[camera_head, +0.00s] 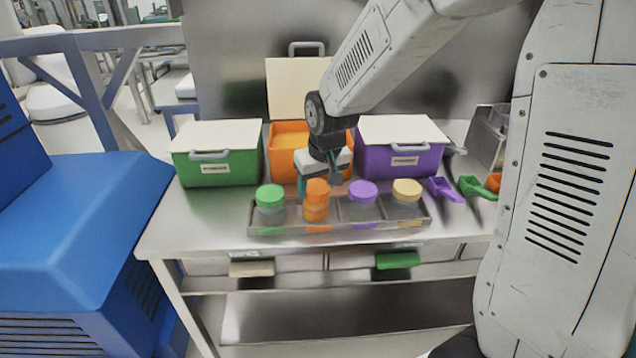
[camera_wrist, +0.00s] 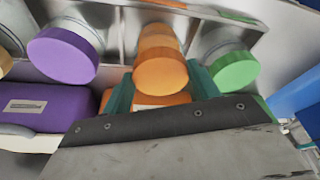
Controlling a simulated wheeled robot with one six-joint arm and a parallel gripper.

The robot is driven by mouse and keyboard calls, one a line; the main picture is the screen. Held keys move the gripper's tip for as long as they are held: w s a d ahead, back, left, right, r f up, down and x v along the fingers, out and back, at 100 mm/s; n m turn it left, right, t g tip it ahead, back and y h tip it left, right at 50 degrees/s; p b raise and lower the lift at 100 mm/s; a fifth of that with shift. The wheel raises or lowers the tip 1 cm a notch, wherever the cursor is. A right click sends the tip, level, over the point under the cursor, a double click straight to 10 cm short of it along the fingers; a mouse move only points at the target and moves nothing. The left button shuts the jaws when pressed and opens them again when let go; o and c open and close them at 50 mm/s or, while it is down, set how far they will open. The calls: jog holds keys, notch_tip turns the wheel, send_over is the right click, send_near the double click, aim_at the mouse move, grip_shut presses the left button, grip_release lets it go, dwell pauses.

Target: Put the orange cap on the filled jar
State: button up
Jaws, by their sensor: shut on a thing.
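The orange cap (camera_head: 318,186) is between the teal fingers of my gripper (camera_head: 320,181), which is shut on it. The filled jar (camera_head: 316,211), with orange contents, stands upright in the second compartment from the left of the grey tray (camera_head: 281,230). The cap is right over the jar's mouth; I cannot tell whether it is fully seated. In the wrist view, the cap (camera_wrist: 160,77) lies between the fingertips (camera_wrist: 160,88), with the orange jar (camera_wrist: 160,38) directly behind it, in line.
Jars with green (camera_head: 270,194), purple (camera_head: 362,190) and tan (camera_head: 407,187) caps stand in the tray's other compartments. Behind are a closed green bin (camera_head: 218,171), an open orange bin (camera_head: 282,160) and a closed purple bin (camera_head: 405,167). Purple (camera_head: 445,190) and green (camera_head: 474,188) scoops lie right.

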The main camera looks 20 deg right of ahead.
jog(key=shift+f, duration=0.35)
dwell(0.8)
jog(key=o, duration=1.3)
jog(key=shift+o, duration=0.2)
jog(key=shift+r, duration=0.1)
jog(key=shift+r, duration=3.45)
grip_shut()
